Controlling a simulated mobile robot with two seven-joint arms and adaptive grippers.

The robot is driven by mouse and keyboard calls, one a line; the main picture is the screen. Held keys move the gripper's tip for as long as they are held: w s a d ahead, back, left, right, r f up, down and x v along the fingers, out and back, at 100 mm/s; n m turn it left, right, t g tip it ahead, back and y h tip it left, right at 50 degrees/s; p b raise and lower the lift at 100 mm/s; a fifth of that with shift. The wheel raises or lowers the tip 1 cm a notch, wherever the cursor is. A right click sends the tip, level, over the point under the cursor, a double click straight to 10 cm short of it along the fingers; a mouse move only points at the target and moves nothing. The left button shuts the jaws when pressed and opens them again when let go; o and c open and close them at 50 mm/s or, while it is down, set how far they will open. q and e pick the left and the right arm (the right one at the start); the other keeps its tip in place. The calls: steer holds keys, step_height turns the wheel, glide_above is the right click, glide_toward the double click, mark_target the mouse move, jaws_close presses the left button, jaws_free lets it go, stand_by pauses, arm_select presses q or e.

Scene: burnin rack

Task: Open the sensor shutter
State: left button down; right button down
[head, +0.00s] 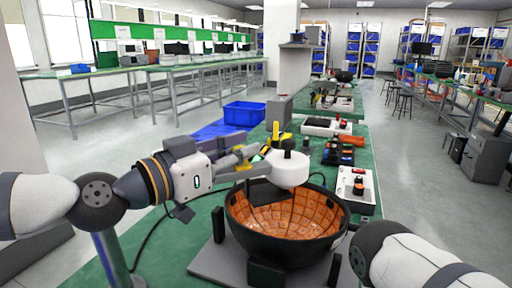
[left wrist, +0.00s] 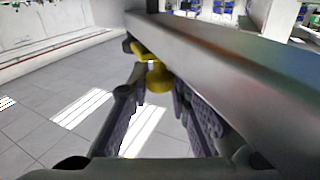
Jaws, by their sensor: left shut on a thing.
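A black bowl (head: 286,259) lined with orange-brown tiles stands on a grey base on the green bench. A white round sensor head (head: 289,172) with a black knob sits over its back rim. My left gripper (head: 262,152) reaches in from the left to just behind this head, by a yellow part. In the left wrist view, a yellow knob (left wrist: 158,76) lies between the tips of my left fingers, which are shut on it. A grey bar (left wrist: 220,60) crosses in front and hides part of it. Which part is the shutter is hard to tell. My right gripper is out of view.
A white box (head: 356,187) with controls stands right of the bowl. Black and orange tools (head: 340,152) and another white device (head: 325,127) lie farther back. A blue crate (head: 245,113) is behind. My right arm is at the lower right.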

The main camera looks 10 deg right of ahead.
arm_select(q)
steer(key=a, duration=0.3)
steer(key=shift+s, duration=0.3)
steer(key=c, duration=1.5)
jaws_free()
steer(key=v, duration=1.2)
